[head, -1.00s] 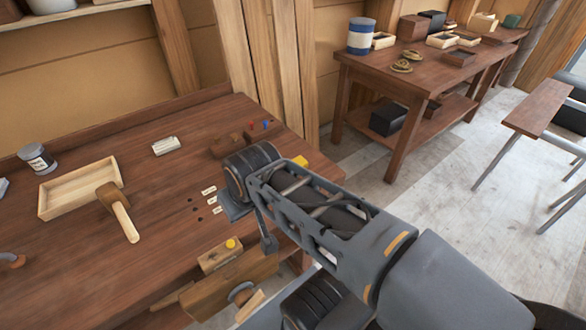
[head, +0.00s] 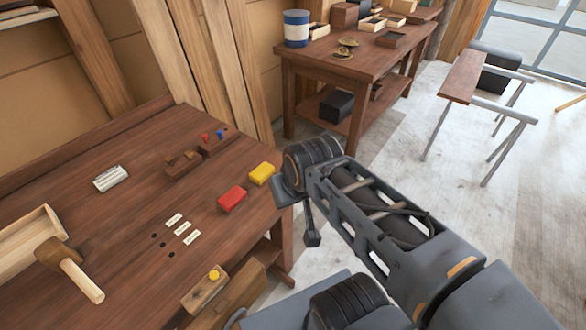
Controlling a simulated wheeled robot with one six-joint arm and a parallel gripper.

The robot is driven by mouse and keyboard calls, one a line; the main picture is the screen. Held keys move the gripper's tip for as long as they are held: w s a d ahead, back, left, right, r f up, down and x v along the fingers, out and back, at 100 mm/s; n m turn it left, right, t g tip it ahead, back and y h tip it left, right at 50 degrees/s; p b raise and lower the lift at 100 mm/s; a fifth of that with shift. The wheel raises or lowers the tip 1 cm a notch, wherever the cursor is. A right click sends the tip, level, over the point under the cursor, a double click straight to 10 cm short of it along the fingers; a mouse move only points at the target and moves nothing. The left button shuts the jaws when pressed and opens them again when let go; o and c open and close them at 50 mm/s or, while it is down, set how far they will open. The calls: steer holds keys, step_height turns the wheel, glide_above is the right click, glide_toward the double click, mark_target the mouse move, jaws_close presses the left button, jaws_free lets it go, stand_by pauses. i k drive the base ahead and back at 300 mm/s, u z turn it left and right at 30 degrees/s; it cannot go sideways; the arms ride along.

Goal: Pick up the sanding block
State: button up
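Two small blocks lie near the right edge of the workbench (head: 135,215) in the head view. One is a red block (head: 232,199), the other a yellow block (head: 262,173) just behind and right of it. I cannot tell which is the sanding block. My gripper (head: 306,222) hangs off the end of my arm, beyond the bench's right edge, right of both blocks and apart from them in the picture. Its fingers are largely hidden, so I cannot tell whether it is open or shut.
A mallet (head: 70,268) leans on a wooden tray (head: 30,240) at left. A pale ribbed block (head: 110,179), brown wooden holders (head: 183,164) and white labels (head: 180,228) are on the bench. A second table (head: 370,62) stands behind, sawhorses (head: 480,95) at right. Floor between is clear.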

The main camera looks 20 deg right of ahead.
mark_target(259, 177)
steer(key=z, duration=1.95)
steer(key=i, duration=1.55)
steer(key=u, duration=3.85)
